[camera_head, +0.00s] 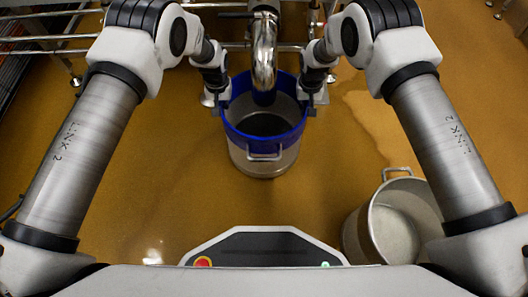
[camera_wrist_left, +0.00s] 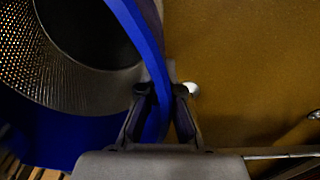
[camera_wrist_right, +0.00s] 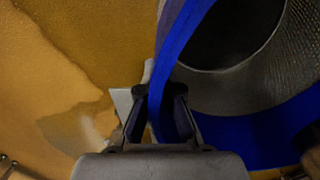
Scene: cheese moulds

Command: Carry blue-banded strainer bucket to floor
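The blue-banded strainer bucket (camera_head: 263,158) is a steel bucket with a wide blue band around its rim, upright in the upper middle of the head view. A handle shows on its near side. The left wrist view (camera_wrist_left: 148,42) and right wrist view (camera_wrist_right: 183,32) show its blue rim and perforated inner wall. My left gripper (camera_wrist_left: 162,90) has its fingers on either side of the rim and appears shut on it. My right gripper (camera_wrist_right: 160,90) likewise appears shut on the opposite side of the rim. Whether the bucket's bottom touches anything is unclear.
A curved steel pipe (camera_head: 264,55) comes down over the bucket's opening. Steel rails stand behind it. A plain steel bucket (camera_head: 358,236) with a handle stands on the floor at lower right. The brown floor (camera_head: 150,180) is clear at left and in front.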

